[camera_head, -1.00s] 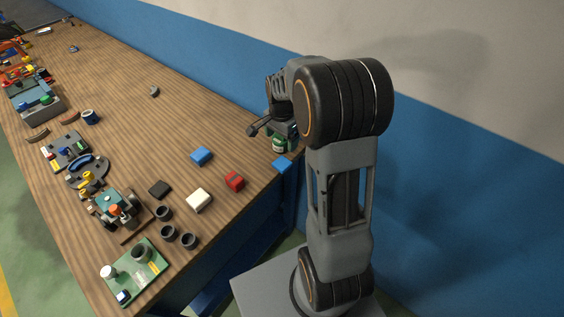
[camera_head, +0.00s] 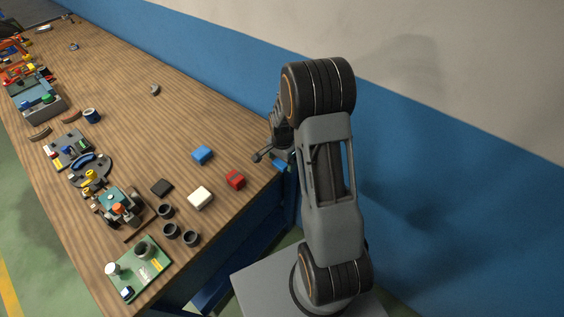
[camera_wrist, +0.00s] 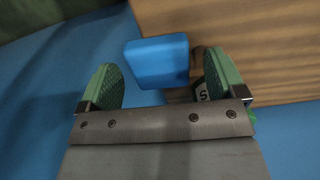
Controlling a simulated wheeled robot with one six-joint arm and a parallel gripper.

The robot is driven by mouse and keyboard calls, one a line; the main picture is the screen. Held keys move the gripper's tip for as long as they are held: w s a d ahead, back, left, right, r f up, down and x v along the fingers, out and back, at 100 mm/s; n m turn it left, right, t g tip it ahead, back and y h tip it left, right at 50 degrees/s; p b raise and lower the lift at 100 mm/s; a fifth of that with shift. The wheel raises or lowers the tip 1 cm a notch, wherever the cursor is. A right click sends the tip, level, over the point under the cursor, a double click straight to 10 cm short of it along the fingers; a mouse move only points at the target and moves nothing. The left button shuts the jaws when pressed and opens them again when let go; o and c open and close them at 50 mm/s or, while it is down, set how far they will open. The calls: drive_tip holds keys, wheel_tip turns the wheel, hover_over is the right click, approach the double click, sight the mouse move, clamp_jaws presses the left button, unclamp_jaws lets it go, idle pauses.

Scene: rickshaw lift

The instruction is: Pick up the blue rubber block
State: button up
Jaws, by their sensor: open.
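A blue block (camera_head: 281,166) lies at the right edge of the workbench, partly hidden by my arm. In the wrist view, this blue block (camera_wrist: 157,61) sits beyond and between my two green finger pads, reaching out over the bench edge. In the head view, my gripper (camera_head: 268,153) is just left of that block. A second blue block (camera_head: 202,155) lies further in on the bench. I cannot tell which block is rubber.
A red block (camera_head: 235,180), a white block (camera_head: 201,198) and a black block (camera_head: 162,187) lie nearby, with several dark cups. A labelled object (camera_wrist: 203,92) shows partly behind the right finger. The far bench (camera_head: 190,110) is mostly clear; the blue wall is behind.

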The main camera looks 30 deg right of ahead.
drive_tip(key=shift+f, duration=0.2)
drive_tip(key=shift+c, duration=0.3)
drive_tip(key=c, duration=1)
drive_tip(key=shift+o, duration=0.2)
drive_tip(key=shift+r, duration=0.15)
